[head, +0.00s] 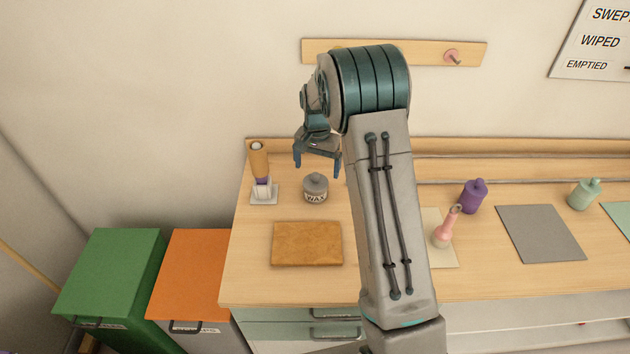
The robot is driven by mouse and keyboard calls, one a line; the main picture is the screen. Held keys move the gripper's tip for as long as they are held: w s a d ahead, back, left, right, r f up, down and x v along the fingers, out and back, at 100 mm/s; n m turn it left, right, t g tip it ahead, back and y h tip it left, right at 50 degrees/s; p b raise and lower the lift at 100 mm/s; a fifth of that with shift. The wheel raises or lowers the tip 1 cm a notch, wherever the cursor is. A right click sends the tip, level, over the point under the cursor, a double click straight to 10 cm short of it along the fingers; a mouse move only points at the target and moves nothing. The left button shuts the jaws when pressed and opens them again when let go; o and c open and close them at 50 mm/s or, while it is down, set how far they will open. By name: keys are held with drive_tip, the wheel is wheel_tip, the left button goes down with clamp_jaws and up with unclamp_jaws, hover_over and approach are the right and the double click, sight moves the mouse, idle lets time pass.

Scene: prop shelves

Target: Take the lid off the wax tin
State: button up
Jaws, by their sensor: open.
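The wax tin (315,196) is a small pale round tin with a dark "WAX" label, upright on the wooden counter. Its grey lid (315,182) with a knob on top sits on it. My gripper (318,164) is open and empty, pointing down, with its blue fingertips above the lid and apart from it. The exact height of the gap cannot be told from this one view.
Left of the tin, a brush-like tool with a tan top (259,160) stands in a white holder. A brown cloth or board (307,244) lies in front. Right of my arm are a pink bottle (447,227), a purple bottle (473,196) and a grey mat (540,233).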

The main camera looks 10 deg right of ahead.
sight(315, 174)
drive_tip(key=shift+w+a+f+p, duration=0.15)
drive_tip(key=shift+f+p, duration=0.55)
drive_tip(key=shift+f, duration=1.55)
drive_tip(key=c, duration=1)
drive_tip(key=shift+r, duration=0.1)
drive_tip(key=shift+c, duration=0.2)
